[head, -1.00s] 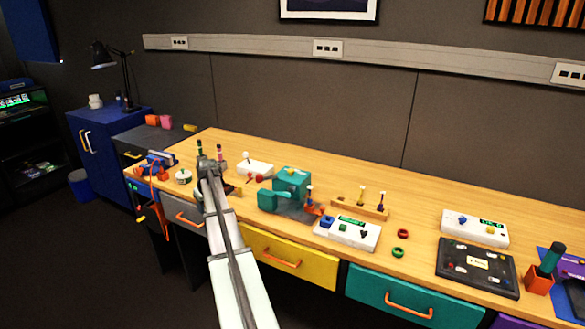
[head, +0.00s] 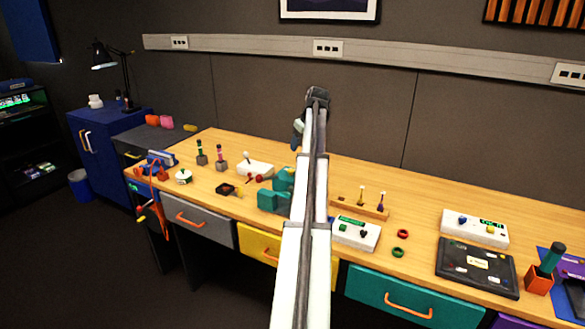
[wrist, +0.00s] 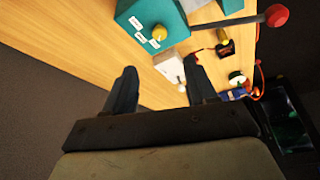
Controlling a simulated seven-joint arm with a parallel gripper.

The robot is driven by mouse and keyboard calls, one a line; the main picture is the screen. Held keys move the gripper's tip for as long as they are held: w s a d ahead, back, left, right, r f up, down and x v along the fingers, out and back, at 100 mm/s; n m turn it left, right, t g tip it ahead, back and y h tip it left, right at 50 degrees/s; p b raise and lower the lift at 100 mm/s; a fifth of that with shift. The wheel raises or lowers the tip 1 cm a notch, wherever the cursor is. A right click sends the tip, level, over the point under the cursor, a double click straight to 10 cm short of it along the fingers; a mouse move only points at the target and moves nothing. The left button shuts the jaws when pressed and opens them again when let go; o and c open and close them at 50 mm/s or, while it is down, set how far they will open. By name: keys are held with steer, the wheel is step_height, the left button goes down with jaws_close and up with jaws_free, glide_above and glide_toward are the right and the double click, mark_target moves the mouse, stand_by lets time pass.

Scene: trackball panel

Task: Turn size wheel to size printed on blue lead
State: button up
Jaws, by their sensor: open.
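A teal machine (head: 273,195) stands on the bench, partly hidden behind my arm. The wrist view shows a teal box (wrist: 143,14) with a yellow knob (wrist: 159,32) and small white labels around it; the print is too small to read. I cannot tell for sure whether this knob is the size wheel. A lever with a red ball (wrist: 276,15) shows beside it. I cannot pick out a blue lead with certainty. My gripper (wrist: 160,80) is open and empty, raised above the bench in the head view, apart from everything.
A white box with a small stick (head: 254,169), a dark block with a yellow part (head: 229,189), and two posts (head: 201,157) (head: 221,162) stand left of the machine. A wooden rack (head: 360,208), white display box (head: 356,234) and black panel (head: 477,266) lie right. Bare bench lies behind.

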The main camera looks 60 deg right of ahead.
mark_target(291, 170)
steer(key=x, duration=1.3)
steer(key=shift+w+f, duration=0.2)
steer(key=shift+f, duration=0.05)
steer(key=c, duration=1)
steer(key=shift+c, duration=0.2)
steer(key=shift+m, duration=0.4)
steer(key=m, duration=0.2)
steer(key=m+h, duration=0.1)
steer(key=shift+w+a+m+g+h, duration=0.1)
steer(key=shift+a+m+g+h, duration=0.05)
steer(key=shift+m+g+h, duration=0.2)
steer(key=m+g, duration=0.1)
steer(key=m, duration=0.1)
steer(key=m+h, duration=0.1)
steer(key=m, duration=0.2)
steer(key=shift+w+g, duration=0.15)
steer(key=shift+g, duration=0.2)
steer(key=shift+m, duration=0.35)
